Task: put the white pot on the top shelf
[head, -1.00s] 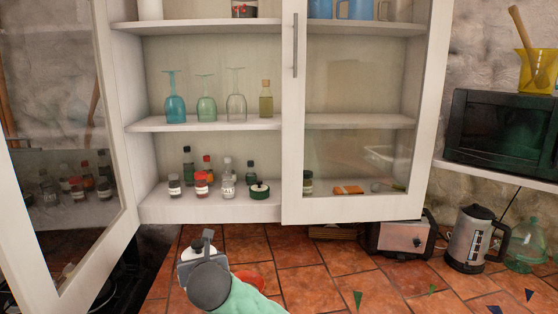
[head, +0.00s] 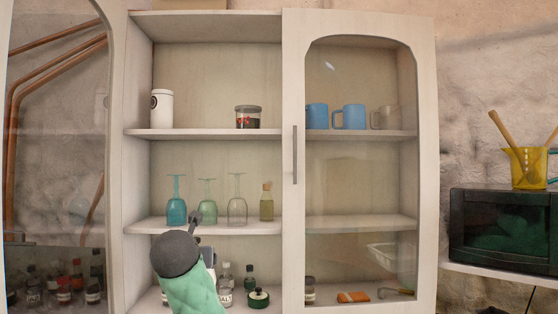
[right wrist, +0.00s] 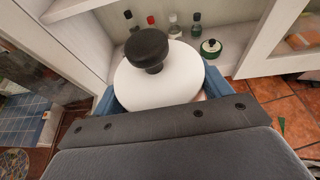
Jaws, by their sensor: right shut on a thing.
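The white pot (right wrist: 160,82) with a black knob (right wrist: 147,46) on its lid is in the right wrist view. My right gripper (right wrist: 158,92) is shut on it, with blue fingers on either side. In the head view my right gripper (head: 207,247) is mostly hidden behind my grey and green arm, in front of the cabinet's lower part. The top shelf (head: 200,134) carries a white canister (head: 161,109) at its left and a dark-lidded jar (head: 248,117) at its right. Bare space lies between them. My left gripper is not in view.
Glasses and an oil bottle (head: 266,202) stand on the middle shelf (head: 255,228). Several bottles and a green jar (head: 258,298) stand on the bottom shelf. The left door stands open; the right glass door (head: 361,200) covers the cabinet's right half.

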